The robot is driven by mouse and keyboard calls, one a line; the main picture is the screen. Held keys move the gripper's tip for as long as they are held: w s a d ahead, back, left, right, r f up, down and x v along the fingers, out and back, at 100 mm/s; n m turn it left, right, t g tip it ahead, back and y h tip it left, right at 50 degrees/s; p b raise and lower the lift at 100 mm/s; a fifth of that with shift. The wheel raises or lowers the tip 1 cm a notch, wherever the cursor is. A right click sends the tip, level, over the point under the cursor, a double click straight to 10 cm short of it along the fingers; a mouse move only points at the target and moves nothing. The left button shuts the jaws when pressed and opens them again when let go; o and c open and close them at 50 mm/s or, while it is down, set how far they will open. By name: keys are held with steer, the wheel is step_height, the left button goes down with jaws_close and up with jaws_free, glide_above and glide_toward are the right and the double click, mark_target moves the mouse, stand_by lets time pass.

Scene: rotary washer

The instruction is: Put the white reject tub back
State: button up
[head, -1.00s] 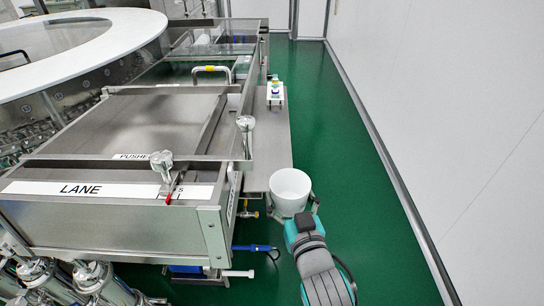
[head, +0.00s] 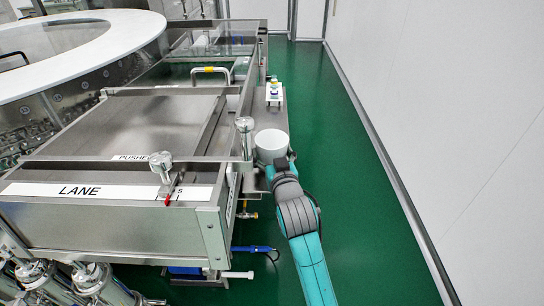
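The white tub (head: 271,144) is upright over the narrow steel side shelf (head: 277,120), to the right of the lane. I cannot tell whether its base touches the shelf. My gripper (head: 279,163) is at the near side of the tub and holds it. Its fingertips are mostly hidden by the tub and by my own wrist. The inside of the tub looks plain white from here.
The steel lane (head: 115,228) with clamp knobs (head: 245,126) borders the tub on the left. Green floor (head: 335,160) is clear on the right, up to the white wall.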

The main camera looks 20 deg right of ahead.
steer(key=shift+w+f, duration=0.1)
steer(key=shift+f, duration=0.6)
steer(key=shift+f, duration=0.1)
steer(key=o, duration=1)
steer(key=shift+o, duration=0.2)
steer(key=s, duration=1.2)
steer(key=shift+a+r, duration=0.4)
steer(key=shift+a, duration=0.05)
